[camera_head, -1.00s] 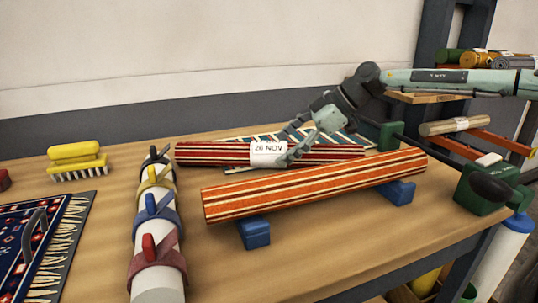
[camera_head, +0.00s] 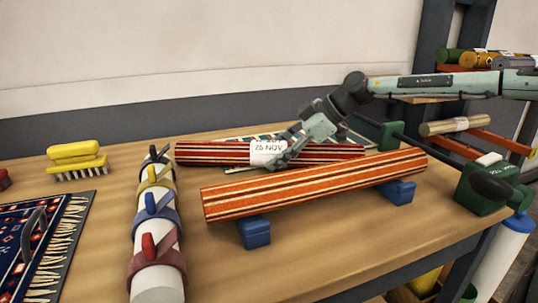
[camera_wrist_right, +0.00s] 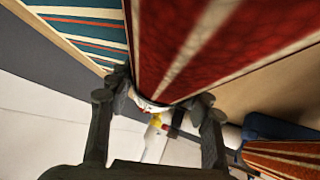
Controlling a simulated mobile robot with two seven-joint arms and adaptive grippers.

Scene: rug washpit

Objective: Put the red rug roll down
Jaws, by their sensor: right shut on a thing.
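The red rug roll (camera_head: 215,154) has cream stripes and a white label reading "26 NOV". In the head view it lies level behind the orange striped roll, at the back of the wooden table. My right gripper (camera_head: 281,154) reaches down from the upper right and is shut on the red roll beside its label. In the right wrist view the red roll (camera_wrist_right: 200,40) fills the middle between the fingers of the gripper (camera_wrist_right: 160,105). I cannot tell whether the roll touches the table or the flat rug under it. My left gripper is not in view.
An orange striped roll (camera_head: 310,187) rests on blue blocks (camera_head: 254,232) in front. A teal striped rug (camera_head: 240,138) lies behind the red roll. A yellow brush (camera_head: 77,160) and a dark rug (camera_head: 45,235) are at left.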

